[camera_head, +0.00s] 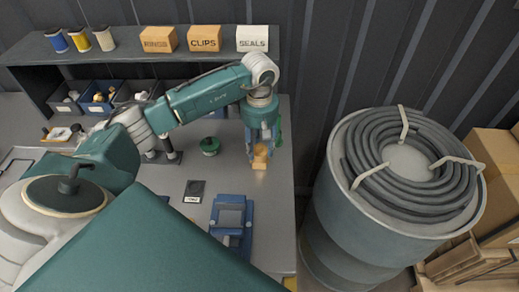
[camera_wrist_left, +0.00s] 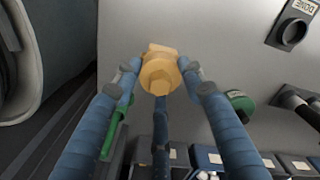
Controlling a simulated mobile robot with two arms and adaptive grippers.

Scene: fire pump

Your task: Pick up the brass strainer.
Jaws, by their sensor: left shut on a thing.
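The brass strainer (camera_head: 260,158) is a small yellow-brass fitting near the right end of the grey bench. I cannot tell whether the strainer still touches the bench top. The finger contact is partly hidden in the head view. My right gripper is not in view.
A green-handled thing (camera_wrist_left: 114,136) stands close beside the gripper. A green round part (camera_head: 210,146), a black fixture with a label (camera_head: 194,190) and a blue vise (camera_head: 231,220) are on the bench (camera_head: 170,225). A drum (camera_head: 365,215) with coiled hose stands right.

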